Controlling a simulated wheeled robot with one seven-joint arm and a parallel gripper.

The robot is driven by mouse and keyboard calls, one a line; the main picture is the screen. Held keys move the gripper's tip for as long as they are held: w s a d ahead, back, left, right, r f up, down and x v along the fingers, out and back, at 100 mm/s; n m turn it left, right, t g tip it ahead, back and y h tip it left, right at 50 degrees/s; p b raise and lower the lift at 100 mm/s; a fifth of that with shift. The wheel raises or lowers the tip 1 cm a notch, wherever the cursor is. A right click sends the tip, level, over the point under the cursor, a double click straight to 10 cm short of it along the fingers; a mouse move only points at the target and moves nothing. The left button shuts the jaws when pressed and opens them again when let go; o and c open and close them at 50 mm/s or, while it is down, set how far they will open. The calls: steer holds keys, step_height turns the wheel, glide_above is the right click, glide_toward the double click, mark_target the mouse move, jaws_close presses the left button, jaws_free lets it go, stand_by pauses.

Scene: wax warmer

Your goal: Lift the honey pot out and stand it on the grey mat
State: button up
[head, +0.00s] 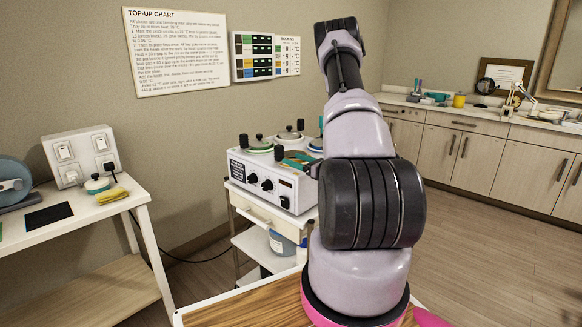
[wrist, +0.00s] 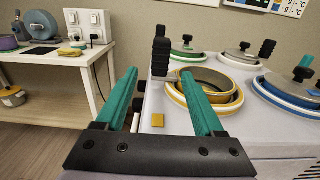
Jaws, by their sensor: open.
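The honey pot is a lidless pot with a honey-coloured inside and a yellow ring (wrist: 180,97), in the front left well of the white wax warmer (head: 262,180). Its upright black handle (wrist: 160,57) stands at its left side. My gripper (wrist: 159,74) is open, with teal fingers pointing at the pot. The handle shows between the fingers; I cannot tell whether they touch it. The right finger crosses over the pot, and the left is beside the warmer. In the head view my gripper (head: 297,158) largely hides the pot. A dark mat (head: 48,216) lies bare on the left table.
Green-ringed (wrist: 186,55), white-ringed (wrist: 238,60) and blue-ringed (wrist: 290,92) lidded pots crowd the warmer. The left table (head: 95,207) also holds a small lidded pot (head: 97,184), a yellow cloth (head: 113,194) and a blue round device (head: 12,180). Floor separates the table from the warmer's cart.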

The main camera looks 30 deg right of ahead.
mark_target(282, 155)
steer(key=x, duration=0.7)
steer(key=shift+d+f, duration=0.1)
jaws_close()
stand_by(1.3)
